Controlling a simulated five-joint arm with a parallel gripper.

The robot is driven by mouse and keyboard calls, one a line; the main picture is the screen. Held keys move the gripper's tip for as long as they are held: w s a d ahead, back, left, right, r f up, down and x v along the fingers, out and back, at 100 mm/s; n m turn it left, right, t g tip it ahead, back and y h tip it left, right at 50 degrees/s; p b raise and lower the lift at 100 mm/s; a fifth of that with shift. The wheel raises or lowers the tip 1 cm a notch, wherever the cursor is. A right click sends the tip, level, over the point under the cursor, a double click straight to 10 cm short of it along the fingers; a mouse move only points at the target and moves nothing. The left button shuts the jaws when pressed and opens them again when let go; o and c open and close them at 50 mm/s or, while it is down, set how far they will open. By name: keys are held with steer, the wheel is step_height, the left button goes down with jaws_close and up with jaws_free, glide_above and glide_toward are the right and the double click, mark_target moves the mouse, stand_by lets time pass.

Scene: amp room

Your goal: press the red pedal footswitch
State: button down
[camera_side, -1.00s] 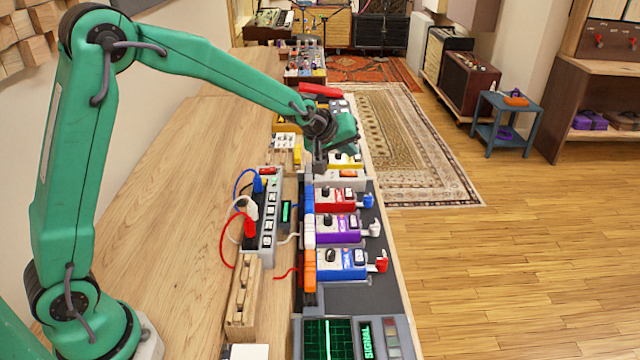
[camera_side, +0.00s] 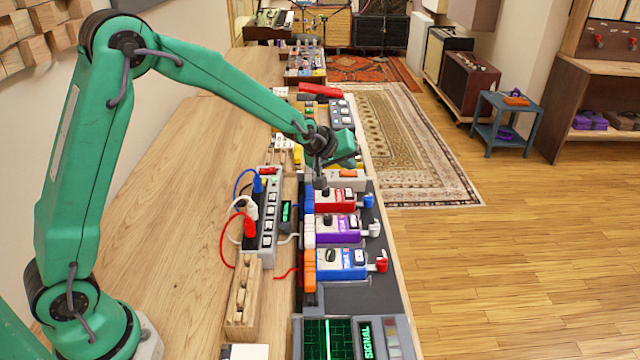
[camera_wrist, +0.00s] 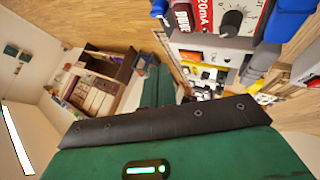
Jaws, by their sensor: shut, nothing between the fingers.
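The red pedal (camera_side: 340,203) stands in the row on the dark board, between a purple pedal and a pale one. It has a black knob and a blue plug at its right. My gripper (camera_side: 320,184) is shut and empty, pointing down at the far left corner of the red pedal. I cannot tell from this view whether it touches. In the wrist view the red pedal (camera_wrist: 188,18) shows at the top, with its dark knob and white lettering. The footswitch itself is not clearly visible.
The purple pedal (camera_side: 338,229) and a blue pedal (camera_side: 341,264) stand nearer the camera. A power strip (camera_side: 266,225) with red, white and blue cables lies left of the row. A wooden block (camera_side: 242,297) is in front of it. The wooden tabletop (camera_side: 175,220) further left is clear.

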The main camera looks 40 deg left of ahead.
mark_target(346, 195)
steer(key=shift+f, duration=2.55)
steer(key=shift+f, duration=0.95)
stand_by(1.3)
steer(key=shift+r, duration=0.9)
steer(key=shift+r, duration=0.1)
steer(key=shift+r, duration=2.45)
